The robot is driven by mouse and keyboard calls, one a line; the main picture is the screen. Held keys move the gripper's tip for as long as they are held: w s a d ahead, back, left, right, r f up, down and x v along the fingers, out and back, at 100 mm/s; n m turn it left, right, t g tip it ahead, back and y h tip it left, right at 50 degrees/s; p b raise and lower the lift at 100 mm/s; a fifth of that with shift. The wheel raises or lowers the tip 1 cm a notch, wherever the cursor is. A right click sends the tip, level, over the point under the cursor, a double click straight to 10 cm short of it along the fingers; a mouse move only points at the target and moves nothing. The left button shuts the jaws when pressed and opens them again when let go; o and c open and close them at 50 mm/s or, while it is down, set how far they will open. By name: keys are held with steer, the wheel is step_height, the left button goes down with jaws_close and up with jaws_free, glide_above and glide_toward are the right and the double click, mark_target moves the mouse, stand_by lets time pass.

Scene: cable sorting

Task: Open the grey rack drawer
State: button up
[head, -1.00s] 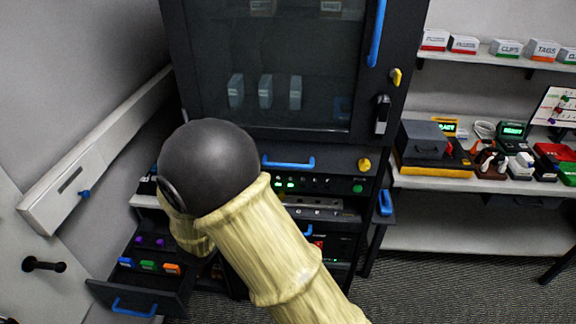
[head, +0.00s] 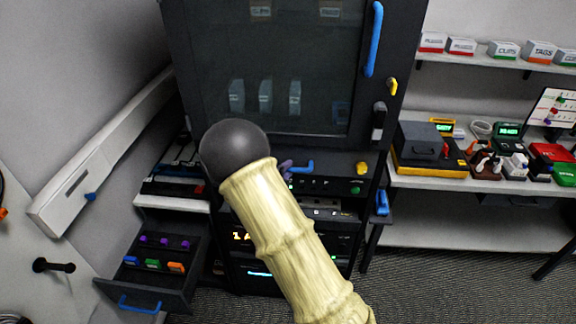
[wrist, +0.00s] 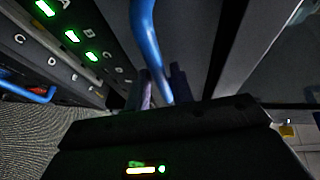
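The grey rack drawer (head: 335,160) is the dark front below the glass cabinet door, and it looks closed. Its blue handle (head: 306,166) shows just right of my wrist in the head view. In the wrist view the handle (wrist: 150,45) runs down from the top edge to my gripper (wrist: 161,90). The two fingers stand close on either side of the bar, with little or no gap, and appear shut on it. Their contact with the bar is partly hidden. My wrist and forearm cover the drawer's left part in the head view.
A yellow latch (head: 361,168) sits right of the handle. Panels with green lights lie below. A lower left drawer (head: 150,290) stands open with coloured items. The glass door with a long blue handle (head: 374,40) is above. A workbench (head: 470,188) stands at right.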

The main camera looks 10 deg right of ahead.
steer(key=shift+x, duration=0.8)
jaws_close()
steer(key=shift+a, duration=0.1)
